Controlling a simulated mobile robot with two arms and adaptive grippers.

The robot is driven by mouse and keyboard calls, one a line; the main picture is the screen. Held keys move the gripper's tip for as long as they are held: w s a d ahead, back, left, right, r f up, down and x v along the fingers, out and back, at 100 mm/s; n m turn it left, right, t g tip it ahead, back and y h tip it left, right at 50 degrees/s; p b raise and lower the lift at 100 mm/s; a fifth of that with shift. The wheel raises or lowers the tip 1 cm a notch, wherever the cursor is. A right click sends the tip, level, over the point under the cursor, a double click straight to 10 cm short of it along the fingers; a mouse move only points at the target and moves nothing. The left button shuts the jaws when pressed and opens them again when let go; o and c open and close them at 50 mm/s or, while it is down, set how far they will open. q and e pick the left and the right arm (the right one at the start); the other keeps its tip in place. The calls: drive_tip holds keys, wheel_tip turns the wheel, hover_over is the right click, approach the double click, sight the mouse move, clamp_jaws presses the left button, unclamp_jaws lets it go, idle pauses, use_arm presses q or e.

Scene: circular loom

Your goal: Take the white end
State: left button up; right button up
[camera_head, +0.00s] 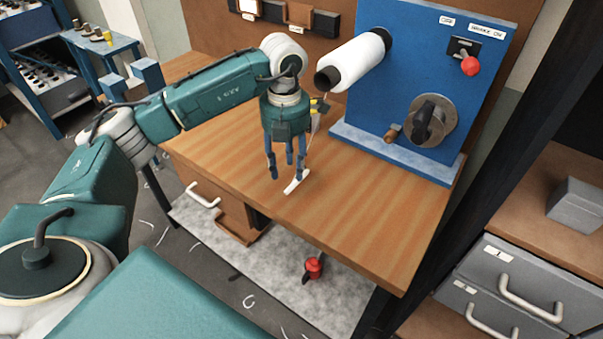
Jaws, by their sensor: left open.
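The white end (296,183) is a small, slim white piece on or just above the wooden table (400,240), near its front edge. A thin pale strand seems to run up from it toward the white roll (352,63), which sticks out from the blue machine panel (410,70). My left gripper (288,170) points down over the white end with its fingers spread and open. The fingertips are close to the white end, and I cannot tell if they touch it. My right gripper is out of view.
The blue panel carries a red knob (470,66) and a crank (425,121). A grey drawer cabinet (505,275) stands at the right. A red object (313,268) is below the table. The tabletop right of my gripper is clear.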

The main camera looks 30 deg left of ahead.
sight(289, 186)
use_arm(q)
drive_tip(key=shift+s+f, duration=0.15)
drive_tip(key=shift+f, duration=0.2)
drive_tip(key=f+p, duration=0.1)
drive_tip(key=f, duration=0.1)
drive_tip(key=f+p, duration=0.1)
drive_tip(key=f, duration=0.1)
drive_tip(key=shift+w+d+f, duration=0.1)
drive_tip(key=shift+w+f, duration=0.1)
drive_tip(key=shift+f, duration=0.2)
drive_tip(key=c, duration=0.9)
